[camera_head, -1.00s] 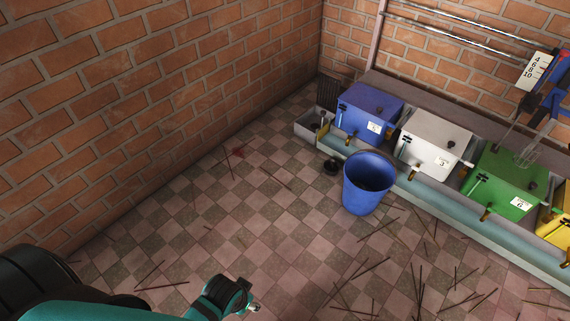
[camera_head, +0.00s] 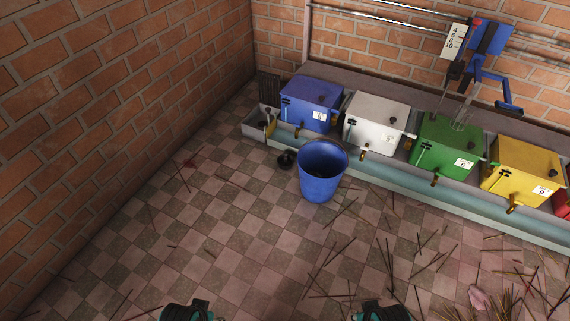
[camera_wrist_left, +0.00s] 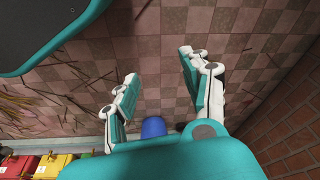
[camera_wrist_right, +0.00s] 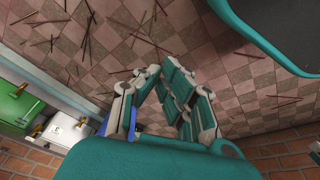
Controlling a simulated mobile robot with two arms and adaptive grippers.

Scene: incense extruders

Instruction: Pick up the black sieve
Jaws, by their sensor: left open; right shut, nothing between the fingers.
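A small round black thing (camera_head: 286,159) lies on the tiled floor just left of the blue bucket (camera_head: 320,185). A dark ribbed panel (camera_head: 268,87) leans at the wall behind the blue box. I cannot tell for sure which of these is the black sieve. My left gripper (camera_wrist_left: 157,65) is open and empty over the floor in the left wrist view. My right gripper (camera_wrist_right: 160,68) is shut with nothing in it in the right wrist view. In the head view only my wrists show at the bottom edge, well short of the bucket.
Blue (camera_head: 311,102), white (camera_head: 377,122), green (camera_head: 446,148) and yellow (camera_head: 522,172) boxes with taps stand on a ledge along the back wall. A trough runs in front of them. Thin sticks (camera_head: 330,265) litter the floor at right. The left floor is mostly clear.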

